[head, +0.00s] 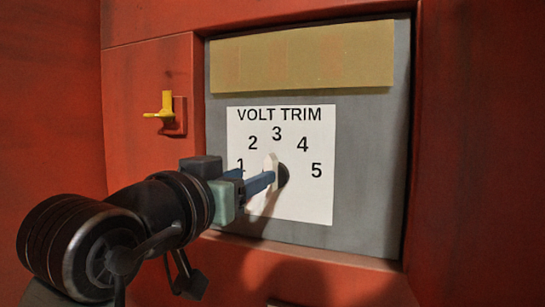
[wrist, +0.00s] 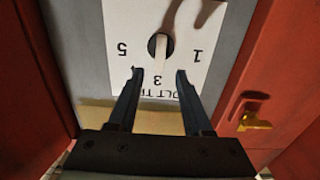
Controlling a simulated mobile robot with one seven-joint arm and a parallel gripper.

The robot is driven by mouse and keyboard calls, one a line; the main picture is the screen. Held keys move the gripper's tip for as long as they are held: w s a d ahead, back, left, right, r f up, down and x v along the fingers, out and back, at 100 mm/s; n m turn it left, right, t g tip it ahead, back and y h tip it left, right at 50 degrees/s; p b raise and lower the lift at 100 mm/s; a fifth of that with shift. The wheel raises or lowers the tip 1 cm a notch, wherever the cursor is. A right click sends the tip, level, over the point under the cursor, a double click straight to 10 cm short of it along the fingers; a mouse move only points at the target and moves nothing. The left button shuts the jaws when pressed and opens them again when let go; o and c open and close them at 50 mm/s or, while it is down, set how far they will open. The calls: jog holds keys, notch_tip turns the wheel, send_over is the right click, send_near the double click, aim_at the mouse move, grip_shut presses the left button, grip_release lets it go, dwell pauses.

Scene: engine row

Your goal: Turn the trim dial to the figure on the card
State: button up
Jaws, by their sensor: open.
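The trim dial (head: 270,174) is a pale upright knob on a white plate (head: 306,205) marked VOLT TRIM with figures 1 to 5. Its long shape looks roughly in line with the 3. In the wrist view, upside down, the dial (wrist: 161,45) has a dark round base and a pale bar. My gripper (head: 262,181) is open just in front of the dial and partly covers it. In the wrist view my gripper (wrist: 159,73) has its fingers apart, with the 3 between them and the dial just beyond the tips. I see no separate card with a figure.
A blank tan plate (head: 302,56) is above the dial plate. The grey panel (head: 372,170) is set back in a red housing (head: 460,150). A yellow lever (head: 165,106) sticks out on the left; it also shows in the wrist view (wrist: 254,122).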

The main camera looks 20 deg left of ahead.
aim_at(267, 169)
jog(key=w+p, duration=0.1)
jog(key=w, duration=0.1)
jog(key=w+p, duration=0.1)
jog(key=w, duration=0.2)
jog(key=shift+w+d+r, duration=0.1)
jog(key=shift+d+r, duration=0.05)
jog(key=shift+d, duration=0.05)
jog(key=shift+w+a, duration=0.1)
jog(key=shift+w, duration=0.35)
grip_shut()
